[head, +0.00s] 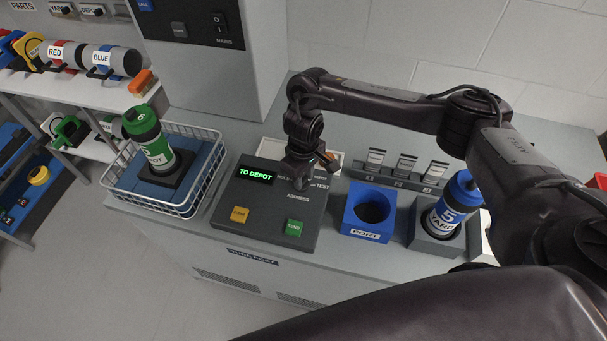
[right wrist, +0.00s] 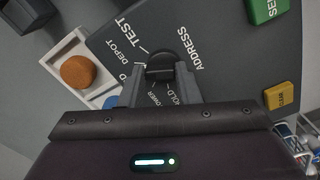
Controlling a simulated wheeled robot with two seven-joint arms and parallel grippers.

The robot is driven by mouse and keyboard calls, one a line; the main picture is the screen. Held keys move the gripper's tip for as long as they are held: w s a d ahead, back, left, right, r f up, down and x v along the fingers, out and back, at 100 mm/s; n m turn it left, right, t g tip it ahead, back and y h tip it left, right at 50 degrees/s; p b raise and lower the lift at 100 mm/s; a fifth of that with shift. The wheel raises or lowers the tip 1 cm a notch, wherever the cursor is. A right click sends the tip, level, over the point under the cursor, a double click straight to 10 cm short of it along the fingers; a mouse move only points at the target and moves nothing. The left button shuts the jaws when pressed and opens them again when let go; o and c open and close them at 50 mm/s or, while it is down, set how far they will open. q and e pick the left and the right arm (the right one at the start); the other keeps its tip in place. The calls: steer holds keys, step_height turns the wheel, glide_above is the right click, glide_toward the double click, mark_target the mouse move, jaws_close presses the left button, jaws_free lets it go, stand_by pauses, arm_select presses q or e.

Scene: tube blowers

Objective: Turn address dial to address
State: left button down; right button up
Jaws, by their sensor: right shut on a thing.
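The grey control panel (head: 225,212) stands on the counter with a green-lit display (head: 250,173) reading "TO DEPOT". My right gripper (head: 301,180) is over its right side, shut on the address dial. In the right wrist view the black dial knob (right wrist: 160,60) sits between the fingertips of the right gripper (right wrist: 160,80). The labels TEST, ADDRESS, DEPOT and HOLD ring the dial. I cannot tell which label the dial points to. In the head view the gripper covers the dial. My left gripper is not in view.
An amber button (head: 240,214) and green SEND button (head: 293,228) are on the panel's front. A blue PORT block (head: 369,212) and a blue-capped canister (head: 452,208) stand right. A white wire basket (head: 208,180) holds a green canister (head: 150,138) left. An orange knob (right wrist: 77,72) lies behind.

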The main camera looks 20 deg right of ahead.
steer(key=n, duration=0.4)
steer(key=shift+w+n, duration=0.1)
steer(key=shift+n, duration=0.2)
steer(key=n, duration=0.4)
steer(key=shift+w+n, duration=0.1)
steer(key=shift+n, duration=0.2)
steer(key=n+b, duration=0.1)
steer(key=n, duration=0.4)
steer(key=shift+w+a, duration=0.1)
steer(key=shift+a, duration=0.05)
steer(key=shift+a+r+n+b, duration=0.1)
steer(key=shift+n+b, duration=0.3)
steer(key=shift+n, duration=2)
steer(key=o, duration=1)
steer(key=shift+c, duration=0.2)
